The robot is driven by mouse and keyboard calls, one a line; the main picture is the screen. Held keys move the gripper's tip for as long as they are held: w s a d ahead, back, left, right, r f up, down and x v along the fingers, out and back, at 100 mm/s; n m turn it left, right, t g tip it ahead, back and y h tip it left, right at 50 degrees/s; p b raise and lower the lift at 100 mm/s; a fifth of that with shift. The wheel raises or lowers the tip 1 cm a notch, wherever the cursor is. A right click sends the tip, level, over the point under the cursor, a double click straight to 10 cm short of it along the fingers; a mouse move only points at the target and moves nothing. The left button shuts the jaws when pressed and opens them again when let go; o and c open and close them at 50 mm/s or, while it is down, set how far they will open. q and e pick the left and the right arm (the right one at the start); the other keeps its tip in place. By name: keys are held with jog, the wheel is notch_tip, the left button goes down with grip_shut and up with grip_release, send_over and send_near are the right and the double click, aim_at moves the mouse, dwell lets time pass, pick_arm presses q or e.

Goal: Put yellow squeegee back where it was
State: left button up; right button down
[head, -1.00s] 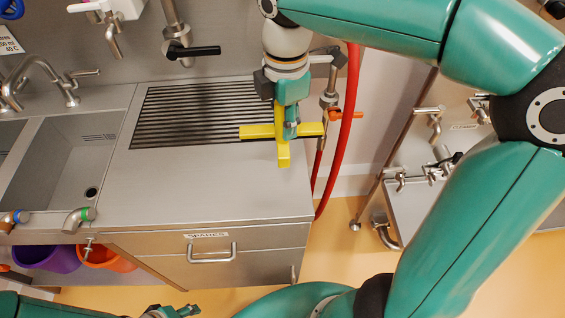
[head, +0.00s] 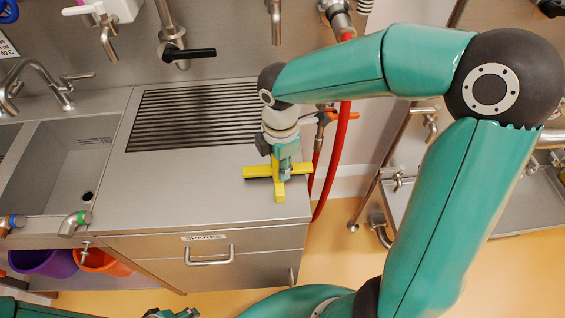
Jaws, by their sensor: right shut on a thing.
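The yellow squeegee (head: 261,171) is in the head view, at the right end of the steel counter (head: 190,190). My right gripper (head: 283,172) points down and is shut on it. The squeegee's long bar runs left to right and a short yellow part points toward the front. I cannot tell whether it touches the counter or hangs just above it. My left gripper (head: 174,313) is at the bottom edge, mostly cut off, and its jaws are not clear.
A dark slotted grate (head: 190,118) lies at the back of the counter, with a sink (head: 70,165) to its left. A red hose (head: 335,150) hangs by the counter's right edge. A drawer (head: 215,252) labelled SPARES is below. Purple (head: 42,262) and orange (head: 102,261) buckets stand under the sink.

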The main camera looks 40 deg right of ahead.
jog(key=c, duration=0.9)
grip_release()
jog(key=shift+f, duration=0.1)
jog(key=shift+c, duration=0.2)
notch_tip(320, 180, up, 12)
jog(key=shift+r, duration=0.15)
